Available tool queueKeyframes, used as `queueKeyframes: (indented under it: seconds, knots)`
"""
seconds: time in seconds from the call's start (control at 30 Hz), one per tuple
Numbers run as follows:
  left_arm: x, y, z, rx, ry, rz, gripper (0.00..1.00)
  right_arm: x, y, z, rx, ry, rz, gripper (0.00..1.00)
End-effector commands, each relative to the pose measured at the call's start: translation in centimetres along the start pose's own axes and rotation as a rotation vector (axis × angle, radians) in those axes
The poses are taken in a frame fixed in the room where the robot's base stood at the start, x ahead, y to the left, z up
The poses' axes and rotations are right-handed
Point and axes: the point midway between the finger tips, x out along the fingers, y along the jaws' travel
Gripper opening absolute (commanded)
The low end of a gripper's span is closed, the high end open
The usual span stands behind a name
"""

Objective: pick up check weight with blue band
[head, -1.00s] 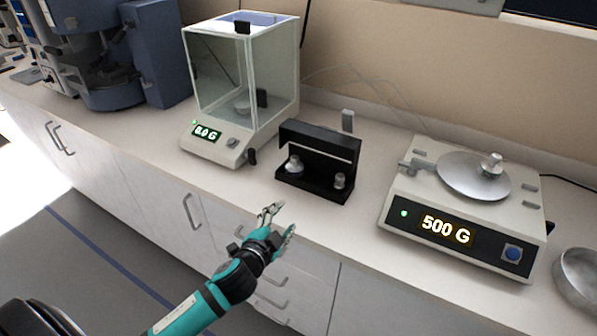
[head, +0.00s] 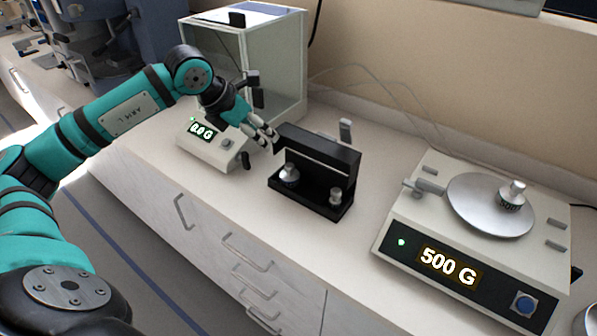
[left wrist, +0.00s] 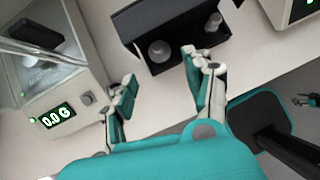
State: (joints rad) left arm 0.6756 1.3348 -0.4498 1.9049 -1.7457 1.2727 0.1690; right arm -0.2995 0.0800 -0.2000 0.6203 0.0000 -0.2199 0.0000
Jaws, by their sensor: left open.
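A black weight holder (head: 310,197) stands on the counter with two metal weights in it. The left weight (head: 289,174) is the larger and shows a bluish band, faint at this size. The right weight (head: 335,195) is smaller and no blue shows on it. My left gripper (head: 268,137) is open and empty, above the counter behind and left of the holder. In the left wrist view, the open fingers (left wrist: 160,70) are apart, with the larger weight (left wrist: 159,51) beyond them, nearer the right finger. A small gripper-like shape (left wrist: 306,101) at the right edge may be my right gripper.
A glass-cased balance (head: 215,145) reading 0.0 G stands close to my left gripper. A second scale (head: 470,255) reading 500 G, bearing a metal weight (head: 513,195), stands at the right. The counter between holder and scale is clear.

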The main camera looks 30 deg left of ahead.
Motion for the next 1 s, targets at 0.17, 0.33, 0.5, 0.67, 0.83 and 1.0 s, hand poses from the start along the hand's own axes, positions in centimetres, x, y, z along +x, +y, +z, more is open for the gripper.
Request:
queueKeyframes:
  seconds: [0.17, 0.33, 0.5, 0.67, 0.83, 1.0]
  knots:
    - [1.6, 0.7, -0.3, 0.002, 0.021, 0.025, 0.53, -0.7, 0.0, 0.0, 0.0, -0.002, 0.0, 0.5]
    - [5.3, 0.7, -0.3, 0.001, 0.02, 0.022, 0.53, -1.8, 0.0, -0.1, 0.0, -0.001, 0.0, 0.5]
    - [8.9, 0.7, -0.3, 0.001, 0.018, 0.02, 0.53, -2.8, 0.0, -0.2, 0.0, -0.001, 0.0, 0.5]
    - [11.1, 0.8, -0.4, 0.002, 0.016, 0.023, 0.53, -3.2, 0.0, -0.2, 0.0, -0.001, 0.0, 0.5]
    - [12.1, 0.8, -0.5, 0.003, 0.017, 0.022, 0.53, -3.5, 0.0, -0.3, 0.0, -0.001, 0.0, 0.5]
    - [14.3, 0.8, -0.4, 0.0, 0.019, 0.021, 0.53, -5.0, 0.0, -0.4, 0.0, -0.001, 0.0, 0.5]
